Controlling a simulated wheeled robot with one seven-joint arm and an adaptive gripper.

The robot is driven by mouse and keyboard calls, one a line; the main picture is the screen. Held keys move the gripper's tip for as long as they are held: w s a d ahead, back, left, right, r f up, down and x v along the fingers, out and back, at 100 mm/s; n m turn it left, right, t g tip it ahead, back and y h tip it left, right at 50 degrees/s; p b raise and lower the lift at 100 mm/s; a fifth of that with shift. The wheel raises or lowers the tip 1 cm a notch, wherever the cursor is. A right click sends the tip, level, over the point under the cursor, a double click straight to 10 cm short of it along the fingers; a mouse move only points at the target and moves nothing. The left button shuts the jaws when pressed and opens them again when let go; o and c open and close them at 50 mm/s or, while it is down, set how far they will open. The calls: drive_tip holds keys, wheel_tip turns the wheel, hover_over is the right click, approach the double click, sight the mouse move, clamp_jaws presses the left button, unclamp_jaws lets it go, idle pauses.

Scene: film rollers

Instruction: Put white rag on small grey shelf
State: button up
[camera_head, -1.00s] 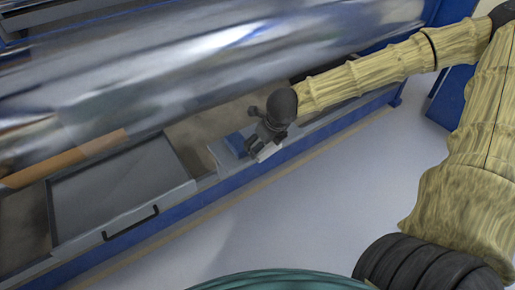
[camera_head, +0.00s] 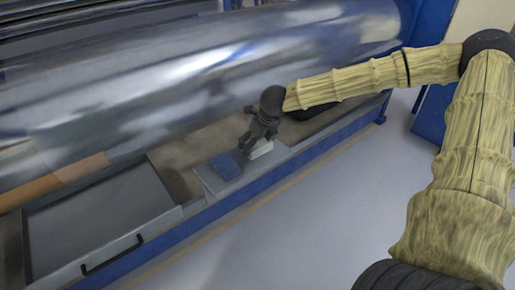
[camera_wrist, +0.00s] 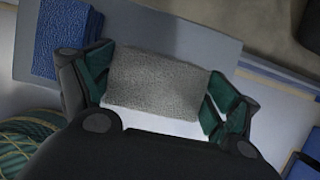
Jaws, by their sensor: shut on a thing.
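My gripper (camera_head: 258,137) is shut on the white rag (camera_head: 262,148), a small folded block. In the wrist view the rag (camera_wrist: 153,83) looks grey and textured, gripped between the two green-padded fingers. The small grey shelf (camera_head: 208,183) is fixed along the machine's blue frame; it also shows in the wrist view (camera_wrist: 150,22). The rag is over the shelf's right part, to the right of a blue rag (camera_head: 226,166) lying on the shelf. I cannot tell whether the white rag touches the shelf.
The blue rag also shows at the wrist view's upper left (camera_wrist: 60,38). A large shiny film roller (camera_head: 180,90) runs close behind my gripper. A grey tray with a black handle (camera_head: 112,255) is at the left. The floor (camera_head: 330,200) in front is clear.

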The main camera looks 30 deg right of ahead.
sight(258, 145)
drive_tip(key=shift+w+d+f, duration=0.15)
drive_tip(key=shift+w+d, duration=0.7)
drive_tip(key=shift+w, duration=0.05)
wheel_tip(258, 145, down, 4)
drive_tip(key=shift+w+r+b, duration=0.1)
drive_tip(key=shift+r+b, duration=0.1)
drive_tip(key=shift+b, duration=0.9)
drive_tip(key=shift+r, duration=0.1)
drive_tip(key=o, duration=0.8)
drive_tip(key=shift+c, duration=0.2)
drive_tip(key=p+v, duration=0.4)
drive_tip(key=v, duration=0.8)
